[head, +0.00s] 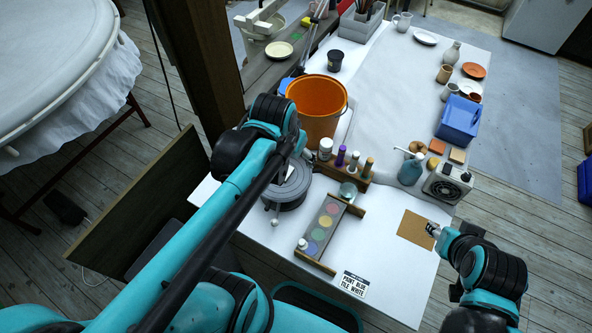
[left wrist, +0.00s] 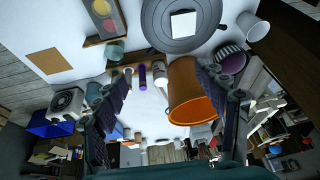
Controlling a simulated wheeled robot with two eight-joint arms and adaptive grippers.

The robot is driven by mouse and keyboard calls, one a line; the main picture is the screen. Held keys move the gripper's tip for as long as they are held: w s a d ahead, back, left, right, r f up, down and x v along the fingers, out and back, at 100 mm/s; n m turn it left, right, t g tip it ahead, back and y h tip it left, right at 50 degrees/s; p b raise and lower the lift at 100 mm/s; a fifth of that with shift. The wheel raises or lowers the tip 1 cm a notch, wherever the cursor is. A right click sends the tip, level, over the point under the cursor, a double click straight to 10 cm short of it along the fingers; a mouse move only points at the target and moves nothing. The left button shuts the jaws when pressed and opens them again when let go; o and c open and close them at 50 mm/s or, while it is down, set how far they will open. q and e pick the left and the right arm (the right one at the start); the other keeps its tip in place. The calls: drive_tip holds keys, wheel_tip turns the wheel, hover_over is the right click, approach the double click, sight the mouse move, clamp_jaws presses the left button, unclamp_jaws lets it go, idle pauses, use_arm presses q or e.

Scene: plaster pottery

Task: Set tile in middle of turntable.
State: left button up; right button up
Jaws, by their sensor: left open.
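The grey round turntable (head: 291,190) stands on the white table, partly covered by my left arm in the head view. In the left wrist view, the turntable (left wrist: 158,35) is at the top edge, cut off by the frame. A white square tile (left wrist: 184,24) lies flat on it, near the middle as far as the cut-off view shows.
An orange bucket (head: 317,108) stands behind the turntable. Bottles stand in a wooden rack (head: 345,172) to its right, with a paint palette (head: 321,228) in front. A sign (head: 353,285) lies near the front edge. A fan heater (head: 448,182) and blue crate (head: 458,119) stand right.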

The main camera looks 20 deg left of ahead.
use_arm(q)
drive_tip(key=s+d+t, duration=0.2)
drive_tip(key=s, duration=0.1)
drive_tip(key=s+d+t, duration=0.1)
drive_tip(key=shift+s+d+r, duration=0.2)
drive_tip(key=shift+s, duration=0.2)
wheel_tip(320, 180, down, 5)
drive_tip(key=b, duration=0.5)
drive_tip(key=shift+f, duration=0.1)
idle(0.5)
